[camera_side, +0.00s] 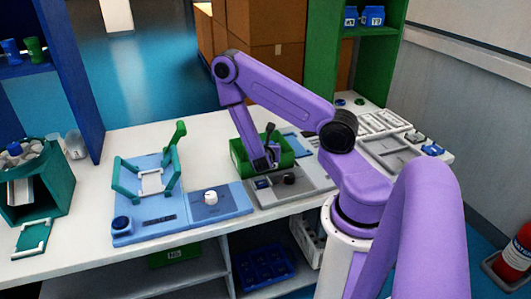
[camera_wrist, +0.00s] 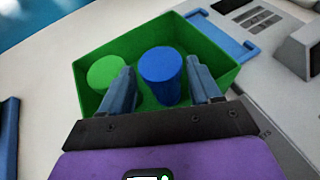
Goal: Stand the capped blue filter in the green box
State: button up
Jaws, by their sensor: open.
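The green box (camera_wrist: 219,52) is an open-topped bin, and in the wrist view it lies ahead of my gripper. Inside it stands a blue cylinder (camera_wrist: 161,72), which looks like the blue filter, upright or nearly so; I cannot tell its cap apart. A green cylinder (camera_wrist: 106,71) stands to its left in the same box. My gripper (camera_wrist: 162,84) is open, with one finger on each side of the blue cylinder and gaps showing. In the side view the green box (camera_side: 240,158) is partly hidden by my gripper (camera_side: 262,163).
A grey fixture (camera_side: 290,187) stands just in front of the box. A blue fixture with green arms (camera_side: 150,215) and a blue plate with a white knob (camera_side: 212,203) are to the left. Grey racks (camera_side: 385,150) stand at the right. White table shows left of the box.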

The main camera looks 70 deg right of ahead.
jog(key=s+a+r+m+g+y, duration=0.1)
jog(key=s+a+r+m+y, duration=0.2)
jog(key=a, duration=0.7)
jog(key=s+a+r+m+g+y, duration=0.2)
jog(key=s+a+r+y, duration=0.3)
jog(key=s+a+r, duration=0.3)
jog(key=s+a+r+m+g+y, duration=0.1)
jog(key=s+a+r+m+y, duration=0.3)
jog(key=a, duration=1)
notch_tip(320, 180, up, 2)
jog(key=s+y, duration=0.1)
jog(key=s, duration=0.1)
jog(key=shift+s+r, duration=0.15)
jog(key=shift+s, duration=0.2)
jog(key=shift+d, duration=0.1)
